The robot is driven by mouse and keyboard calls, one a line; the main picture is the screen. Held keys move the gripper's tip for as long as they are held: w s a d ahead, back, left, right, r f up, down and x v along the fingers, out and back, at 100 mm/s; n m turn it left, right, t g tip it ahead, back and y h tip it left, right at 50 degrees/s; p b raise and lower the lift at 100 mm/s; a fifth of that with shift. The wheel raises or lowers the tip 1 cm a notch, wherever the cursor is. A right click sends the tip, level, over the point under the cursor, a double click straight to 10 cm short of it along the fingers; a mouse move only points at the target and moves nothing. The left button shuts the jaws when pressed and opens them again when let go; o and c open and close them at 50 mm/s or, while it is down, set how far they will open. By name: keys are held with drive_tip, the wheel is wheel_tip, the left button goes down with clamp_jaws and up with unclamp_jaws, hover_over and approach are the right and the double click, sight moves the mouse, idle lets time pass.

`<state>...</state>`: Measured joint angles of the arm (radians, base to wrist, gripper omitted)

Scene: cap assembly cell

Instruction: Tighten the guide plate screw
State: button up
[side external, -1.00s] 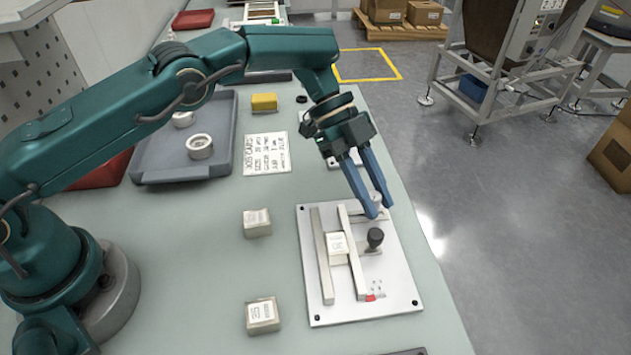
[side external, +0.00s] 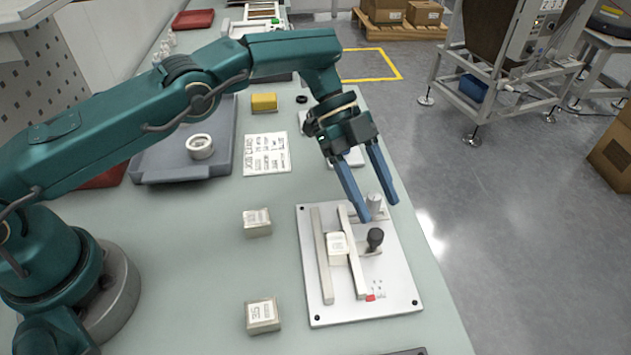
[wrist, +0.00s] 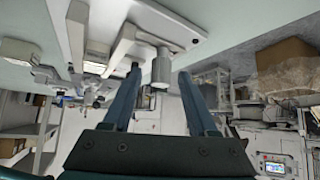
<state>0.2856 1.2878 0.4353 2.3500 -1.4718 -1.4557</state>
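The guide plate screw shows as a grey cylindrical knob (side external: 375,201) upright near the far end of the white fixture plate (side external: 385,296). It also shows in the wrist view as a metal cylinder (wrist: 161,69). My gripper (side external: 379,211) is open, with one blue finger on each side of the knob. In the wrist view, gaps show between the knob and both fingers. Two pale guide bars (side external: 321,257) run along the plate, with a white labelled block (side external: 337,246) between them. The knob's base is partly hidden by a finger.
A black-knobbed lever (side external: 375,239) stands close to my fingertips, beside the right bar. A small red piece (side external: 370,297) lies at that bar's near end. Two labelled blocks (side external: 257,222) sit left of the plate. A grey tray (side external: 180,170) is farther back. The table's right edge is close.

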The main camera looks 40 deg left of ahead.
sight(373, 195)
drive_tip(key=shift+v, duration=2.55)
drive_tip(key=shift+s+d+f+n+h, duration=0.1)
drive_tip(key=shift+f+n+h, duration=0.05)
drive_tip(key=shift+h, duration=0.35)
drive_tip(key=shift+s+d+f+n+h, duration=0.1)
drive_tip(key=shift+n+h, duration=0.05)
drive_tip(key=shift+h, duration=0.35)
drive_tip(key=shift+s+f+n+t+h, duration=0.15)
drive_tip(key=shift+n+t+h, duration=0.2)
drive_tip(key=shift+h, duration=0.35)
drive_tip(key=shift+s+a+f+n+t+h, duration=0.1)
drive_tip(key=shift+a+f+n+t+h, duration=0.2)
drive_tip(key=shift+n+t+h, duration=0.4)
drive_tip(key=shift+s+a+f+n+t, duration=0.15)
drive_tip(key=shift+a+f+n+t, duration=0.1)
drive_tip(key=shift+n+t, duration=0.25)
drive_tip(key=shift+s+a+f+n+t, duration=0.1)
drive_tip(key=shift+a+f+n+t, duration=0.15)
drive_tip(key=shift+n+t, duration=0.2)
drive_tip(key=shift+x, duration=2.65)
drive_tip(key=shift+s, duration=0.1)
